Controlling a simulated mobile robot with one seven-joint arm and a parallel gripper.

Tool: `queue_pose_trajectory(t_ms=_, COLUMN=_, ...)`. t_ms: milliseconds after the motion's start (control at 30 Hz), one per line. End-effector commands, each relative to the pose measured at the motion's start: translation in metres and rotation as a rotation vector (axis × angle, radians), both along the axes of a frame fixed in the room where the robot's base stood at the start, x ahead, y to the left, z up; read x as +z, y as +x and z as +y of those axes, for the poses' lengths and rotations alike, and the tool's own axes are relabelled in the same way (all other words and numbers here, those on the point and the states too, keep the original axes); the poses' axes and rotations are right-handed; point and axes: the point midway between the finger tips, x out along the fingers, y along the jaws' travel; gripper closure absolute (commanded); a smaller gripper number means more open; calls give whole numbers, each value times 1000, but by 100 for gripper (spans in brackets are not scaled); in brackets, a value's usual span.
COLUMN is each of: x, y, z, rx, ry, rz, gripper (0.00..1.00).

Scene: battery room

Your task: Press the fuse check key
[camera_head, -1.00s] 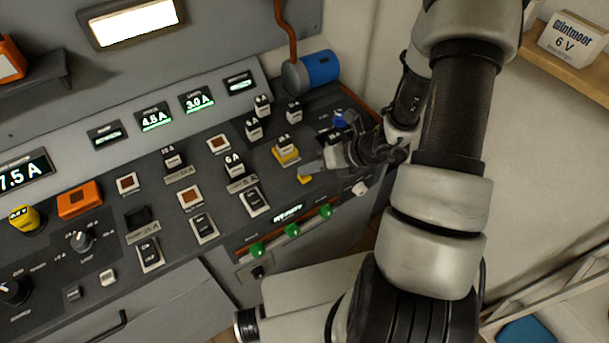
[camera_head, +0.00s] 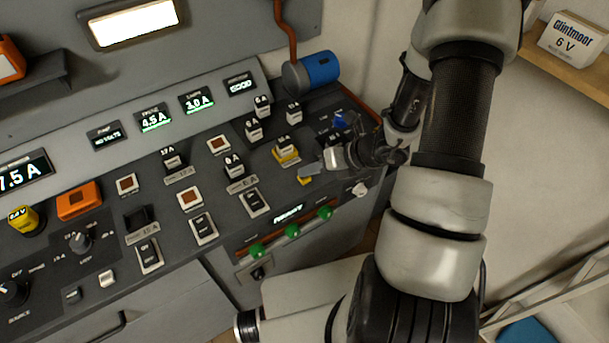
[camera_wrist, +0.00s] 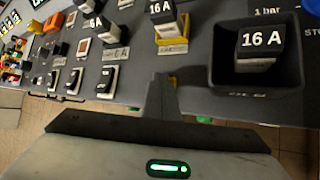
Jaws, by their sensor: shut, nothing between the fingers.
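A small yellow key (camera_head: 305,180) sits on the grey panel below a yellow fuse holder (camera_head: 287,158); its label cannot be read. In the wrist view a bit of yellow (camera_wrist: 172,82) shows behind my fingers. My gripper (camera_head: 310,169) is shut and empty, its tip right by the yellow key. It also shows in the wrist view (camera_wrist: 161,80). I cannot tell whether the tip touches the key. A 16 A fuse (camera_wrist: 161,16) stands upright in the yellow holder. The small display (camera_head: 241,86) at the top right of the row appears to read GOOD.
A black bin (camera_wrist: 225,70) holding another 16 A fuse (camera_wrist: 262,40) is right of my fingers. Other upright fuses, including a 6 A one (camera_head: 234,166), stand to the left. Green knobs (camera_head: 292,231) line the panel's front edge. A blue cylinder (camera_head: 320,68) is behind.

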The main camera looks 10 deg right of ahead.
Motion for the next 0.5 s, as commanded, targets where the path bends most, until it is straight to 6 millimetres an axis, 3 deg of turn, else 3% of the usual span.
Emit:
queue_pose_trajectory(t_ms=200, x=13, y=0, z=0, rx=0, ry=0, rz=0, gripper=100)
queue_pose_trajectory(t_ms=500, x=13, y=0, z=0, rx=0, ry=0, rz=0, gripper=100)
